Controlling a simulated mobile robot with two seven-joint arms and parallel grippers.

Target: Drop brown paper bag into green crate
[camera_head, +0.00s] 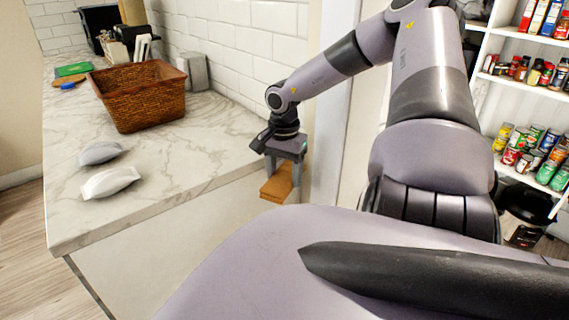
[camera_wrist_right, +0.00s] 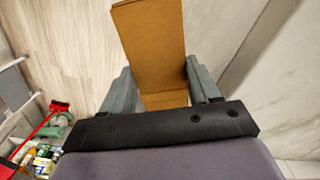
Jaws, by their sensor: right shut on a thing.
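The brown paper bag (camera_head: 277,184) hangs from my right gripper (camera_head: 285,168), just off the end of the marble counter and beside the white wall edge. In the right wrist view the bag (camera_wrist_right: 152,45) is between the two grey fingers of the right gripper (camera_wrist_right: 165,88), which is shut on it. The bag is tilted in the head view. My left gripper is not in either view. No green crate shows in either view.
The marble counter (camera_head: 190,145) holds a brown wicker basket (camera_head: 140,100), a grey pouch (camera_head: 100,153) and a white pouch (camera_head: 110,182). A green board (camera_head: 73,69) lies at the back. White shelves with several cans (camera_head: 533,142) stand at right, with a dark pot (camera_head: 527,207) low down.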

